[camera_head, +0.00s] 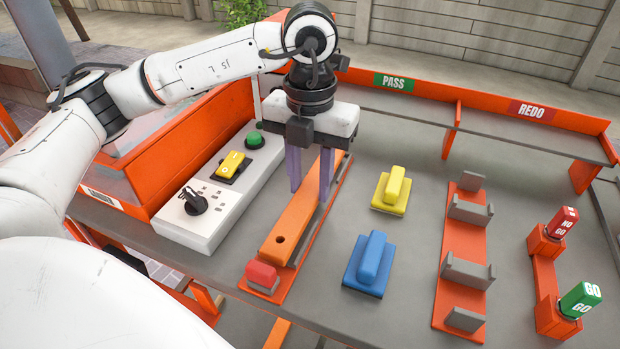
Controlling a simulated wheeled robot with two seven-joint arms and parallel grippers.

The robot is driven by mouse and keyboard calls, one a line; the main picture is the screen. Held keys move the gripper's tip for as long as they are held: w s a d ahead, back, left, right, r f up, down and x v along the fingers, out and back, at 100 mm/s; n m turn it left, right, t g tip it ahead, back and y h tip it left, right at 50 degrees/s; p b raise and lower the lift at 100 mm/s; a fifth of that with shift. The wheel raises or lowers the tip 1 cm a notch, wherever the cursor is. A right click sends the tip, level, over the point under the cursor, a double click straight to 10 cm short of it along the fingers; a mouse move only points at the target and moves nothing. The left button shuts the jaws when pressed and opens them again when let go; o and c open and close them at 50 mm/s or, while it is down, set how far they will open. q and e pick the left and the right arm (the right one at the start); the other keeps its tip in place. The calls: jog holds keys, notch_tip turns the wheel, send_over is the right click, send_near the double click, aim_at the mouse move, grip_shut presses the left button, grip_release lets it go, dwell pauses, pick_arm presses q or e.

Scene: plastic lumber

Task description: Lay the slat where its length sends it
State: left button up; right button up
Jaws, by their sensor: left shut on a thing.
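An orange slat (297,222) with a hole near its close end lies lengthwise over a longer orange base (303,247). A red block (262,275) sits at the base's near end, just short of the slat's end. My left gripper (311,188) points down with its two purple fingers on either side of the slat, shut on it. I cannot tell whether the slat touches the base. At the back, a shelf has a green PASS sign (394,83) and a red REDO sign (532,110), with an orange divider between. My right gripper is not in view.
Yellow (391,192) and blue (369,263) handled blocks stand right of the base. Further right are an orange rack with grey brackets (467,271) and a stand with red NO GO (563,222) and green GO (580,299) pieces.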

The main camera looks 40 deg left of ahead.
pick_arm(q)
jog(key=shift+f+b, duration=0.4)
jog(key=shift+f, duration=0.15)
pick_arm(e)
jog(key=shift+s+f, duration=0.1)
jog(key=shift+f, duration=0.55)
pick_arm(q)
jog(key=o, duration=1.3)
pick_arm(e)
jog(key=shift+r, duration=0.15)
pick_arm(q)
notch_tip(320, 180, up, 10)
jog(key=shift+r+p, duration=0.2)
jog(key=shift+p, duration=0.55)
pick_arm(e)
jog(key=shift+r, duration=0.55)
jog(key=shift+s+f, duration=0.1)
pick_arm(q)
jog(key=shift+s, duration=0.1)
